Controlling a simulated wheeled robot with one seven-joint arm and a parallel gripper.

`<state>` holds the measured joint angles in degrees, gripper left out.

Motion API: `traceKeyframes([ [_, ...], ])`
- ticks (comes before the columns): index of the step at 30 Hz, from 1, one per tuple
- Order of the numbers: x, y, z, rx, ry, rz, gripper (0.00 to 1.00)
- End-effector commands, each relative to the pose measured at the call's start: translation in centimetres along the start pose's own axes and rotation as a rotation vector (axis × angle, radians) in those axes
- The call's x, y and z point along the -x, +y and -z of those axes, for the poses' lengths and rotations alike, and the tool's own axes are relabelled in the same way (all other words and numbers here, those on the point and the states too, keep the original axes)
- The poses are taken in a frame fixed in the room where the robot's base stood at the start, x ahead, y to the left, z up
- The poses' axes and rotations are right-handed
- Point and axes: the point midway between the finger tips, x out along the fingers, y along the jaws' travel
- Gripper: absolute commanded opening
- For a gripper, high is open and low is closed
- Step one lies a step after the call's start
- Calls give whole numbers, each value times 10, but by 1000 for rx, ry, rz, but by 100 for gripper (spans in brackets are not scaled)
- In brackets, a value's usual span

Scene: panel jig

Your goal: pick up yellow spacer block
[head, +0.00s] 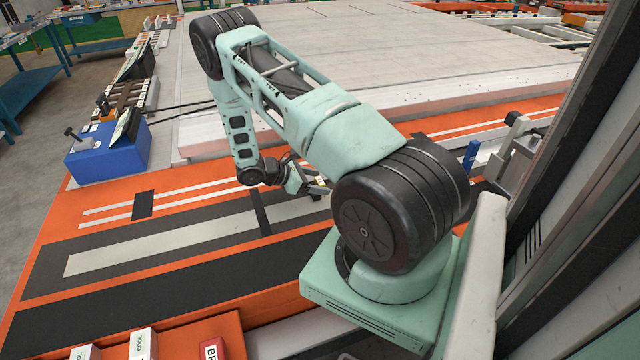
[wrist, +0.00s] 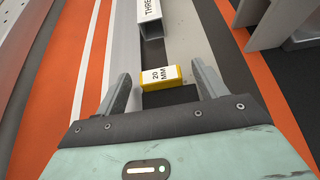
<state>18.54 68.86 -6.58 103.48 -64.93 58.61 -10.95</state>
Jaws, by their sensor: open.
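My gripper (wrist: 160,70) is open, with one grey finger on each side of the block in the picture. Gaps show between the block and both fingers, and I cannot tell how far the fingertips are above the surface. In the head view my gripper (head: 318,184) is low over the striped deck, partly hidden by my own arm, and I cannot make out the block clearly there.
A grey rectangular tube (wrist: 150,18) with printed lettering lies just beyond the block. Grey metal fixtures (wrist: 285,22) stand at the upper right of the wrist view. In the head view a blue box (head: 108,152) stands at the left, and a large pale panel (head: 400,50) fills the back.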

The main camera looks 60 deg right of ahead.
Motion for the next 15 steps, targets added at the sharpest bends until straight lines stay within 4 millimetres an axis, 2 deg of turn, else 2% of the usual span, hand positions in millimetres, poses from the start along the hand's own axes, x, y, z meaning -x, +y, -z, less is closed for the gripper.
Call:
traceKeyframes([
  [5,0,0,0,0,0,-1,71],
  [10,0,0,0,0,0,-1,26],
  [11,0,0,0,0,0,-1,23],
  [15,0,0,0,0,0,-1,23],
])
